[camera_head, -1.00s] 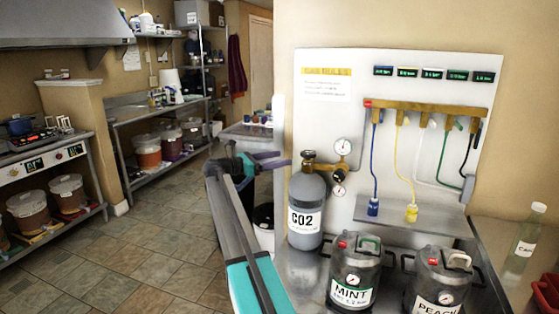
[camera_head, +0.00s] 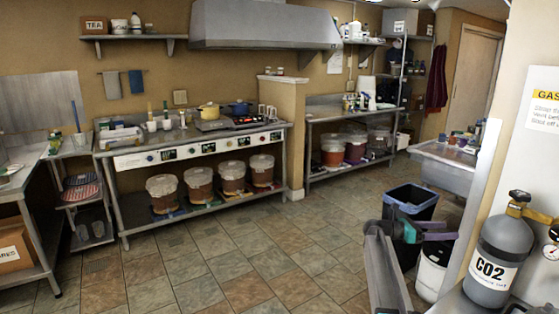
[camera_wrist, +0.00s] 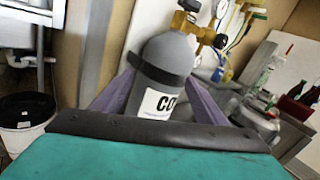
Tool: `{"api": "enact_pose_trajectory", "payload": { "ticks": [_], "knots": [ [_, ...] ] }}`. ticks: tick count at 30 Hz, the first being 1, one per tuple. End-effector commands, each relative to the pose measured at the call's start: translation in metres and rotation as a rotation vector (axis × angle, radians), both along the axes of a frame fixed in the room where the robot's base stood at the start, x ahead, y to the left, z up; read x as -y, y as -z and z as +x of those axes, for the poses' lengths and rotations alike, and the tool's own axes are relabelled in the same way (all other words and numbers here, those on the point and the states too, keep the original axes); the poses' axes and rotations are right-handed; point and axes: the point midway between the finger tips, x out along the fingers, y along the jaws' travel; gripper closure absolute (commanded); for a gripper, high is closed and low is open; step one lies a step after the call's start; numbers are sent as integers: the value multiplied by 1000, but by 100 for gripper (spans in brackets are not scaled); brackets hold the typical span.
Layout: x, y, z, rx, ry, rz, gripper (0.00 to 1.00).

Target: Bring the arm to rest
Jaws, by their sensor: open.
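My gripper (camera_head: 455,231) is at the lower right of the head view, a teal body with purple fingers pointing right. My grey arm link runs below it to the bottom edge. In the wrist view my gripper (camera_wrist: 160,82) shows its two purple fingers spread apart. The grey CO2 cylinder (camera_wrist: 171,62) appears in the space between and beyond them, and I see no grip on it. In the head view the CO2 cylinder (camera_head: 497,245) stands to the right of my gripper, with a gap between them in the picture.
A dark bin (camera_head: 411,200) and a white bucket (camera_head: 432,272) stand on the floor near my arm. A metal sink (camera_head: 452,170) is behind. Several ferment buckets (camera_head: 201,188) sit on the lower shelf of a counter (camera_head: 118,165). The tiled floor (camera_head: 240,260) in the middle is clear.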

Motion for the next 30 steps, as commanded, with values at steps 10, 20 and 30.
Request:
{"api": "enact_pose_trajectory", "payload": {
  "ticks": [10, 20, 30],
  "knots": [
    [-56, 93, 9, -230, -248, -91, 33],
    [-131, 183, 29, -571, -606, -197, 33],
    [-237, 295, 23, -1014, -1025, -336, 33]
  ]
}}
